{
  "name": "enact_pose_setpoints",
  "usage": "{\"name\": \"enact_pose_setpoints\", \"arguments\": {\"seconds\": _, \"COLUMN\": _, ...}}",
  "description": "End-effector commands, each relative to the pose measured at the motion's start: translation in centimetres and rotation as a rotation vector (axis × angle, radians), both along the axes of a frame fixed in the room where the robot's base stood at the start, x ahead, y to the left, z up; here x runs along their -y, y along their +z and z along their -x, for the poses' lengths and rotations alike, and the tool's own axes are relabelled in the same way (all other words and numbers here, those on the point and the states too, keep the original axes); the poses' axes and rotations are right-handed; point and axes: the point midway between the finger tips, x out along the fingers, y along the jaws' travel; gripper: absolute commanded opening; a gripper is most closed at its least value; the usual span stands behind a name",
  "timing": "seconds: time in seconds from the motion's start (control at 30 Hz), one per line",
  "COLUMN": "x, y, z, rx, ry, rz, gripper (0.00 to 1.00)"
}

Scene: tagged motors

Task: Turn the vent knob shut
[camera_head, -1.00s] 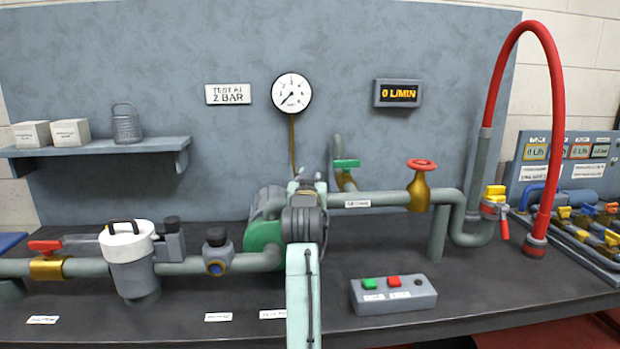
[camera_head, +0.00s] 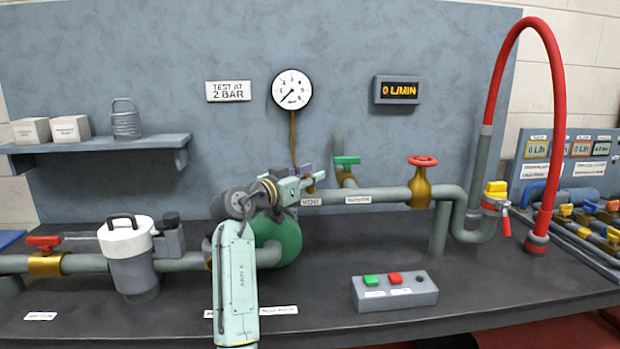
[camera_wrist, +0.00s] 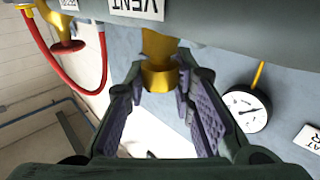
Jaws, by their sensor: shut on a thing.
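The vent knob (camera_wrist: 160,78) is a brass piece under a pipe, between my fingertips in the wrist view. The VENT label (camera_wrist: 137,8) is beside it on the pipe. My gripper (camera_wrist: 164,84) is shut on the knob, with one purple-grey pad on each side. In the head view my gripper (camera_head: 309,178) is at the pipe above the VENT label (camera_head: 311,202). There the knob is mostly hidden by my gripper, and its turned angle cannot be told.
A green-handled valve (camera_head: 347,162) stands close to the right of my gripper. A red-wheeled brass valve (camera_head: 421,175) is farther right. The gauge (camera_head: 292,90) hangs above, its brass line running down near my gripper. A button box (camera_head: 394,292) sits on the bench.

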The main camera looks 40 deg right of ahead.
Motion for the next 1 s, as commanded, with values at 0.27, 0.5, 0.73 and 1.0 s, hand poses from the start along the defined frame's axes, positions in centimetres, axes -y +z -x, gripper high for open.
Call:
{"name": "enact_pose_setpoints", "arguments": {"seconds": 0.27, "x": 0.02, "y": -0.05, "z": -0.05, "rx": -0.002, "ry": -0.010, "rz": -0.001, "gripper": 0.00}}
{"name": "enact_pose_setpoints", "arguments": {"seconds": 0.5, "x": 0.03, "y": -0.05, "z": -0.03, "rx": -0.002, "ry": -0.010, "rz": -0.001, "gripper": 0.26}}
{"name": "enact_pose_setpoints", "arguments": {"seconds": 0.73, "x": 0.04, "y": -0.03, "z": -0.01, "rx": -0.001, "ry": -0.010, "rz": -0.001, "gripper": 0.42}}
{"name": "enact_pose_setpoints", "arguments": {"seconds": 1.0, "x": 0.03, "y": -0.02, "z": 0.00, "rx": -0.001, "ry": -0.010, "rz": 0.000, "gripper": 0.44}}
